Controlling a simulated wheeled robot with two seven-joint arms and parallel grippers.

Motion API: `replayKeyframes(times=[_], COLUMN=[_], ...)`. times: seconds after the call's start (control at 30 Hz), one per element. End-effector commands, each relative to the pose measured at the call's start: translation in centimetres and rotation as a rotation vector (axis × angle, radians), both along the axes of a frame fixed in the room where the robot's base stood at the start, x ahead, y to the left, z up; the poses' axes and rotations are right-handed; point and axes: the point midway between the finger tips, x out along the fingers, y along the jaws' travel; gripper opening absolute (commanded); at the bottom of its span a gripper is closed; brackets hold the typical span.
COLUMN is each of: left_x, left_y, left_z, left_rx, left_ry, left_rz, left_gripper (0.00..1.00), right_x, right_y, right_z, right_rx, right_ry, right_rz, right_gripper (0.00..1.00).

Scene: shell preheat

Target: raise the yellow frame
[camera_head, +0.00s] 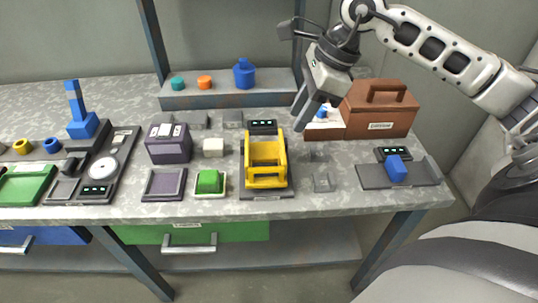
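My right gripper (301,112) comes down from the upper right and points at the bench, above and to the right of the frame's back in the picture. It appears apart from the frame. Its fingers overlap in this view, so the gap between them is hidden. I see nothing clearly held. My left gripper is out of view.
A brown toolbox (388,106) stands right of my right gripper. A blue block (396,169) sits on a grey tray at right. A shelf (222,98) is behind.

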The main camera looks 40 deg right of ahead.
Motion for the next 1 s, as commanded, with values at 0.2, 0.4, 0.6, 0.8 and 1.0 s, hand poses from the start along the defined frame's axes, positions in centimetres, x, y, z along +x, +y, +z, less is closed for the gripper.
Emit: replayKeyframes(times=[0.2, 0.4, 0.6, 0.8, 1.0], left_x=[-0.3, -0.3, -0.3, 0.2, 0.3], left_y=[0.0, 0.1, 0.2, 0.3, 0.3], left_z=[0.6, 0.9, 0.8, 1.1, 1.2], left_rx=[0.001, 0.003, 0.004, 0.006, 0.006], left_ry=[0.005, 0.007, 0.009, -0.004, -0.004], left_rz=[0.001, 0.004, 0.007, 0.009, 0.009], left_gripper=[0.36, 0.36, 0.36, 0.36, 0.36], right_x=[0.9, 1.7, 2.4, 2.7, 2.7], right_y=[1.8, 3.2, 4.2, 4.6, 4.6], right_z=[-4.3, -8.3, -11.3, -12.7, -12.8], right_rx=[0.009, 0.009, 0.009, 0.006, 0.006], right_ry=[0.005, 0.006, 0.003, 0.002, 0.001], right_rz=[0.002, 0.003, 0.0, 0.0, 0.001], right_gripper=[0.33, 0.33, 0.33, 0.33, 0.33])
